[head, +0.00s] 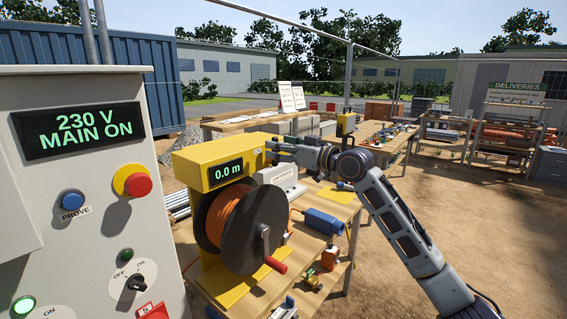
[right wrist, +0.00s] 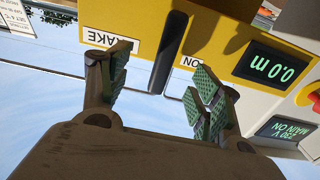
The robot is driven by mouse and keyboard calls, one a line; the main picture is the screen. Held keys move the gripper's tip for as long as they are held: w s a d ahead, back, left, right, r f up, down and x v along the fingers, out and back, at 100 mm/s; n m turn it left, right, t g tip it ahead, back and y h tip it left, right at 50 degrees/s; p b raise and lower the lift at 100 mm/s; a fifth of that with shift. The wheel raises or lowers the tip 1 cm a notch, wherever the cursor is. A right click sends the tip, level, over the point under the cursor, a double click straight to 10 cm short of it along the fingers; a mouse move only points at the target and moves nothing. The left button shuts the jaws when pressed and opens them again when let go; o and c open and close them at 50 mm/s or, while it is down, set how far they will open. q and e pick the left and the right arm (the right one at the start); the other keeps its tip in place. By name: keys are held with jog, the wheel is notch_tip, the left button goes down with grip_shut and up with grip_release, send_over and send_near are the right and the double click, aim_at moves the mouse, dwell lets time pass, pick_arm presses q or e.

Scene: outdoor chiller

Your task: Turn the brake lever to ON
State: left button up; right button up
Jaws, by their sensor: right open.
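The brake lever (right wrist: 168,55) is a dark bar on the yellow reel housing (head: 213,158). In the right wrist view, which is upside down, it lies between the BRAKE label (right wrist: 112,40) and the ON label (right wrist: 183,62), tilted slightly. My right gripper (right wrist: 163,82) is open, with one green-padded finger on each side of the lever. Gaps show on both sides, so it is not clamped. In the head view my right gripper (head: 283,150) is at the housing's right end; the lever cannot be made out there. My left gripper is not in view.
An orange cable reel (head: 235,225) with a red-handled crank hangs below the housing, whose display (head: 226,170) reads 0.0 m. A grey control panel (head: 85,180) reading 230 V MAIN ON stands close on the left. Tools lie on the wooden bench (head: 335,205).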

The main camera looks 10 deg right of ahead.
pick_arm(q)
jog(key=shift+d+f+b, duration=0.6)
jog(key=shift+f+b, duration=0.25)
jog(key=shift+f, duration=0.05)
pick_arm(e)
jog(key=v, duration=0.6)
jog(key=shift+s+d, duration=0.15)
jog(key=shift+s, duration=0.05)
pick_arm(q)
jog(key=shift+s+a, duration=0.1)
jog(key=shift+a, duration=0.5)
pick_arm(e)
jog(key=v, duration=0.8)
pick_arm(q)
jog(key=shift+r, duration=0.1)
pick_arm(e)
jog(key=shift+w, duration=0.1)
